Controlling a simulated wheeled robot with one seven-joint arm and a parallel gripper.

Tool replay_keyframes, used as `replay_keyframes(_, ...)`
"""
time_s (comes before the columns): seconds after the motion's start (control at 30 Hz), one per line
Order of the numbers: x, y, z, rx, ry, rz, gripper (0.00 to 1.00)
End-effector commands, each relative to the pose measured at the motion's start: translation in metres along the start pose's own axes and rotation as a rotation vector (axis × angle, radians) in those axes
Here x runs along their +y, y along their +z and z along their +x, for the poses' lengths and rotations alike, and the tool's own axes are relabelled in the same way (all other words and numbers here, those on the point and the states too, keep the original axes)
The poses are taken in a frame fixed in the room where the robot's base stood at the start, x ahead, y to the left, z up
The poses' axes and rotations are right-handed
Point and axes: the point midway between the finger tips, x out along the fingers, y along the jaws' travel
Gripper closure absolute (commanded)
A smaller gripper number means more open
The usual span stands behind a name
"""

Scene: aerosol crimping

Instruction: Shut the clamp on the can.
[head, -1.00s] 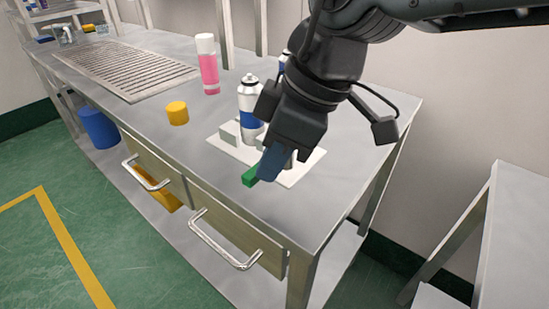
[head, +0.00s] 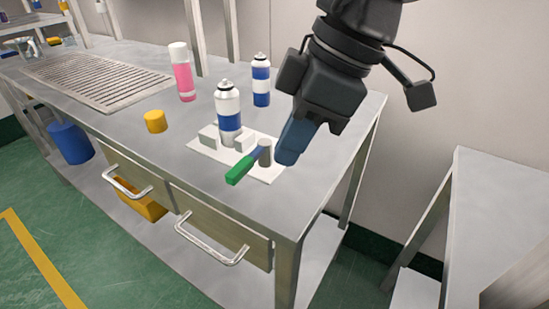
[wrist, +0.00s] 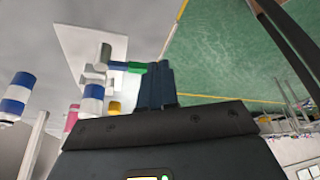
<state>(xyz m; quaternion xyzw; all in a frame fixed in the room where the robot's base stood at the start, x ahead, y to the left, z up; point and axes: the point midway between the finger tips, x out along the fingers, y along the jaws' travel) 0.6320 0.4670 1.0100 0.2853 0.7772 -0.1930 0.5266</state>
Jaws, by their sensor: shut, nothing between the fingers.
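The white and blue aerosol can (head: 229,119) stands upright between pale blocks of the clamp on a white base plate (head: 262,177). The clamp's lever has a green handle (head: 240,170) that points toward the table's front edge, and a short blue section runs to a grey post (head: 265,152). My gripper (head: 286,157) is shut and empty, just right of the post and handle. In the wrist view, its fingers (wrist: 155,75) are close to the green handle (wrist: 137,67); I cannot tell if they touch. The can (wrist: 93,97) shows beyond.
A second white and blue can (head: 261,82) stands behind, with a pink bottle (head: 183,75) and a yellow cap (head: 155,121) to the left. The metal table (head: 120,118) has a slatted area at the far left. Drawer handles (head: 208,243) stick out in front.

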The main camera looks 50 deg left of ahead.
Motion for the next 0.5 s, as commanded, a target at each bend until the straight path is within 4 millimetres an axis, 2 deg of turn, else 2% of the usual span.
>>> replay_keyframes(0.1, -0.003, 0.0, -0.021, 0.0, 0.002, 0.001, 1.0)
replay_keyframes(0.2, -0.006, -0.001, -0.034, -0.001, 0.0, 0.001, 1.0)
replay_keyframes(0.5, -0.008, -0.002, -0.047, 0.0, 0.0, 0.0, 1.0)
